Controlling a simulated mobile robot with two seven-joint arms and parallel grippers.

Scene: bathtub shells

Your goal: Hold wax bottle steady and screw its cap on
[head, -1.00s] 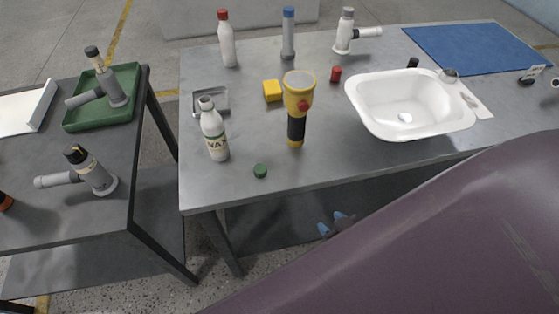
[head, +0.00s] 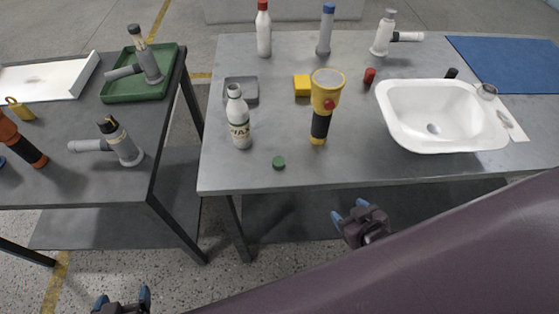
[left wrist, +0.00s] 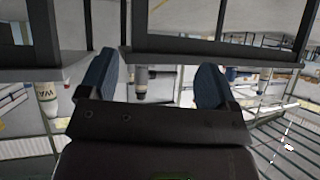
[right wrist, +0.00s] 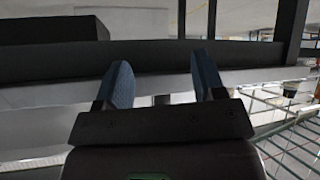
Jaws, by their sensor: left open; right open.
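The white wax bottle (head: 239,130) stands upright near the left front of the grey table, its narrow neck uncapped. A small green cap (head: 279,162) lies on the tabletop to its right, nearer the front edge. A red cap (head: 369,76) and a black cap (head: 451,73) lie further back. My left gripper (head: 123,299) is open and empty at the bottom left, well short of the table; its blue fingers show apart in the left wrist view (left wrist: 154,85). My right gripper (head: 350,216) is open and empty in front of the table edge, also in the right wrist view (right wrist: 157,82).
A yellow flashlight (head: 320,125) stands right of the bottle. A grey tray (head: 241,83), yellow block (head: 302,86), white sink (head: 390,118) and capped bottles (head: 264,35) are behind or beside. A dark side table (head: 105,185) stands left, with a floor gap between the tables.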

